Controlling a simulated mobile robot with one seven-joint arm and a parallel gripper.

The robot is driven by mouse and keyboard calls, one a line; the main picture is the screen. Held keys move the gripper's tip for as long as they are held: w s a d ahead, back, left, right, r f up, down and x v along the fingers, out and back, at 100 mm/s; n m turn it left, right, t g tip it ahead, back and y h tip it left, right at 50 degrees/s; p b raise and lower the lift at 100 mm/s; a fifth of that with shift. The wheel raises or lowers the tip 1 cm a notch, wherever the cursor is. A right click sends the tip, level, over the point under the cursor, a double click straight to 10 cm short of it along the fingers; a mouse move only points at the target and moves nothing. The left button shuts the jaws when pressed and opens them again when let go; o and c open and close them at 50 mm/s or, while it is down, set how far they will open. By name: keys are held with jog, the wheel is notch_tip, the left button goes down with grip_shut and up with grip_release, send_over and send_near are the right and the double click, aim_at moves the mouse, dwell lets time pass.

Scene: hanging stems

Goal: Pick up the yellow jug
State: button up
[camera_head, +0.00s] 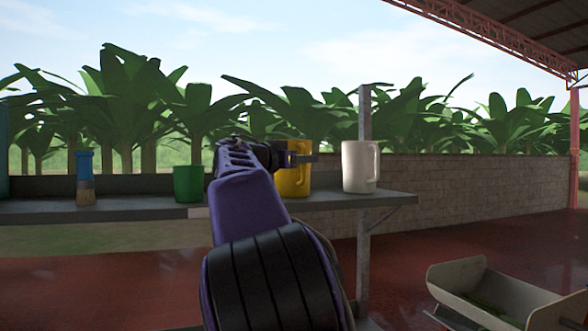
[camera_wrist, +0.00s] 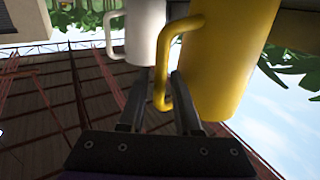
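The yellow jug (camera_head: 293,185) stands upright on the shelf, partly hidden behind my gripper (camera_head: 302,158) and arm in the head view. In the wrist view the yellow jug (camera_wrist: 228,55) fills the upper right and its handle hangs towards the middle. My gripper (camera_wrist: 160,78) is open there, with a finger on each side of the handle. Gaps show between the handle and the fingers, and I cannot tell whether either finger touches the jug.
A white mug (camera_head: 360,167) stands just right of the jug; it also shows in the wrist view (camera_wrist: 145,32). A green cup (camera_head: 188,184) and a blue-handled brush (camera_head: 85,178) stand to the left on the grey shelf (camera_head: 135,208). A post (camera_head: 364,112) rises behind the mug.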

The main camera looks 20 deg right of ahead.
grip_shut()
jog(key=shift+r, duration=0.15)
